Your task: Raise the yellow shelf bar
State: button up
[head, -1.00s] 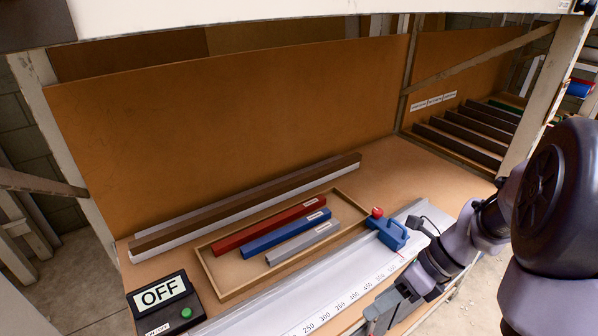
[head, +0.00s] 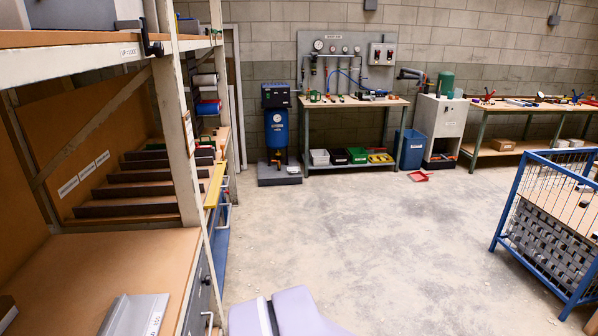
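The yellow shelf bar (head: 215,186) shows at the left of the head view, as a short, narrow yellow strip along the front of the rack beyond the bench's corner post. It slants away from me and looks low, near the level of the rack's shelf. Part of its surroundings is hidden by the white post. My gripper is not in view. Only pale purple parts of my own body show at the bottom edge, well apart from the bar.
The white corner post (head: 176,120) and brown bench top (head: 85,275) stand at the left. Blue drawers or panels sit below the bar. The concrete floor (head: 330,235) is clear in the middle. A blue mesh cage (head: 540,235) stands at right; workbenches line the far wall.

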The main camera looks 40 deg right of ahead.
aim_at(211, 199)
jog(key=i+l+z, duration=0.1)
jog(key=z, duration=0.25)
jog(key=i+l+z, duration=0.15)
jog(key=z, duration=0.25)
jog(key=i+l, duration=0.65)
jog(key=i+l+u, duration=0.15)
jog(key=i+l, duration=1.05)
jog(key=l, duration=0.2)
jog(key=i+l+u, duration=0.1)
jog(key=i+l, duration=0.55)
jog(key=l, duration=0.05)
